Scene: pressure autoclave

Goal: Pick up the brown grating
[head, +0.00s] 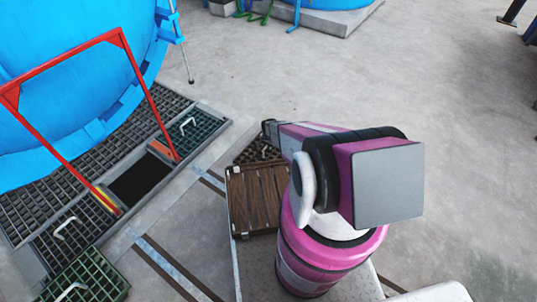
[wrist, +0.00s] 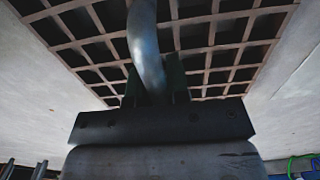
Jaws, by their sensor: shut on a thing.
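The brown grating (wrist: 215,35) fills the top of the wrist view as a lattice of pale brown bars with dark openings. Its curved metal handle (wrist: 146,45) comes down between the dark fingers of my gripper (wrist: 155,92), which is shut on it. In the head view a small part of the grating (head: 247,156) shows just behind the wooden crate, and my arm covers much of it. My gripper's fingertips are hard to make out in the head view. I cannot tell there whether the grating touches anything below.
The wooden crate (head: 255,198) stands close to my arm. Left of it is an open dark pit (head: 140,181) under a red frame (head: 68,66), with green gratings (head: 208,128) around. A blue vessel (head: 60,110) stands behind.

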